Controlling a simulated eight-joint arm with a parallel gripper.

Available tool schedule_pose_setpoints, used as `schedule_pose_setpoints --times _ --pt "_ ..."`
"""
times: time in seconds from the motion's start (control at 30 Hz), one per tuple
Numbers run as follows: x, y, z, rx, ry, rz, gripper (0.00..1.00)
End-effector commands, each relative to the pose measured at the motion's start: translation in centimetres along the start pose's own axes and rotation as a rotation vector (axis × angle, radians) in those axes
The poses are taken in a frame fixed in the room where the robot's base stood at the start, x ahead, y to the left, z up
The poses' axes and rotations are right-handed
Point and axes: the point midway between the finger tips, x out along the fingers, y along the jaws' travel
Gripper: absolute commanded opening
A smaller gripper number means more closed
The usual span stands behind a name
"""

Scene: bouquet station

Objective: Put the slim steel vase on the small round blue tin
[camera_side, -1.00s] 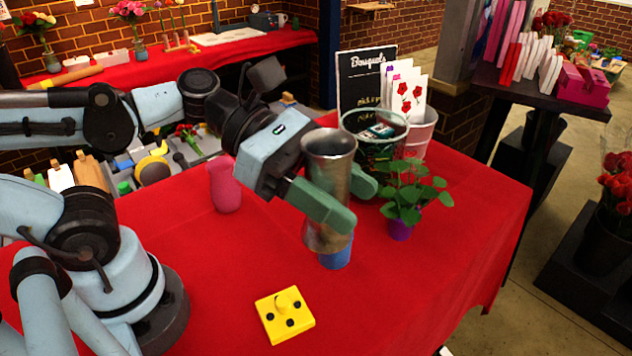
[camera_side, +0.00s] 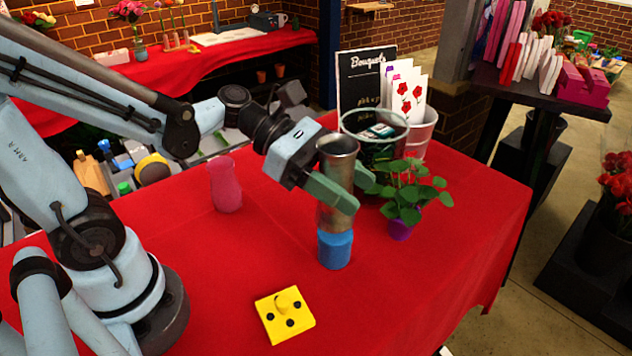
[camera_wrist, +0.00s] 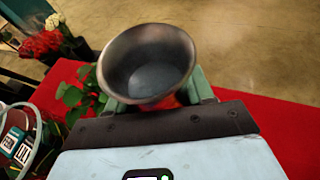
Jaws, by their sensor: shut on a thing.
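The slim steel vase (camera_side: 338,188) stands upright between the fingers of my gripper (camera_side: 343,190), which is shut on it. In the side view its foot is right at the top of the small round blue tin (camera_side: 335,250), lined up over it; I cannot tell whether the vase's weight rests there. The tin stands on the red cloth. In the wrist view I look into the vase's flared mouth (camera_wrist: 148,68), with the green fingers (camera_wrist: 200,85) on either side. The tin is hidden in the wrist view.
A leafy plant in a purple pot (camera_side: 402,225) stands close to the right of the vase. A pink vase (camera_side: 224,185) is to the left. A yellow block (camera_side: 285,314) lies in front. Red cloth between is clear.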

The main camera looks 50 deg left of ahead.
Motion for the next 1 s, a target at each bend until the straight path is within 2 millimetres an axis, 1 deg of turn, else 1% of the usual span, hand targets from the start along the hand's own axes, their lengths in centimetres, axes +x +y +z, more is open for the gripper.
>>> schedule_pose_setpoints --times 0.03,0.2,0.4,0.63,0.8,1.0 --pt "0.0 0.6 -0.3 -0.001 -0.002 0.001 0.0" --pt "-0.1 2.1 -1.4 0.0 -0.002 0.001 0.0" --pt "-0.2 3.2 -2.2 0.0 -0.002 0.0 0.0" --pt "0.1 3.5 -3.0 0.0 -0.001 -0.001 0.0" --pt "0.7 3.4 -4.5 0.0 -0.002 -0.001 0.0" --pt "1.3 3.4 -5.8 0.0 -0.002 -0.001 0.0"
